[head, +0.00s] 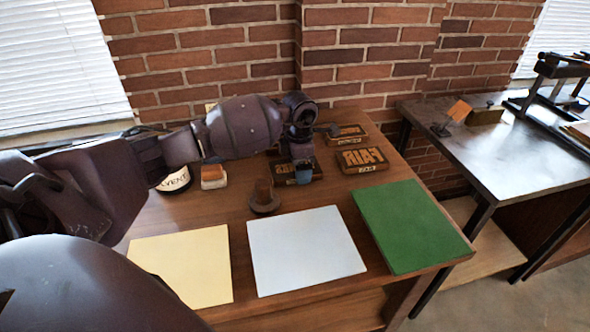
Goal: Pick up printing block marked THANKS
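Three dark-edged printing blocks with raised orange letters lie at the back right of the wooden table. The nearest-right block (362,159) reads FAIR in reversed letters. The block behind it (347,132) has letters too small to read. The third block (284,172) lies under my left gripper (303,178), which hides part of its lettering, so I cannot tell which one says THANKS. My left gripper points down at this third block, close over it or touching it. I cannot see a gap between its fingers. My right gripper is out of view.
Yellow (182,265), pale blue (305,250) and green (410,225) paper lie along the front. A small handled tool (264,199) stands before the third block. A solvent tin (174,181) and a small orange-topped pot (213,177) are left. A metal-topped table (500,155) stands right.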

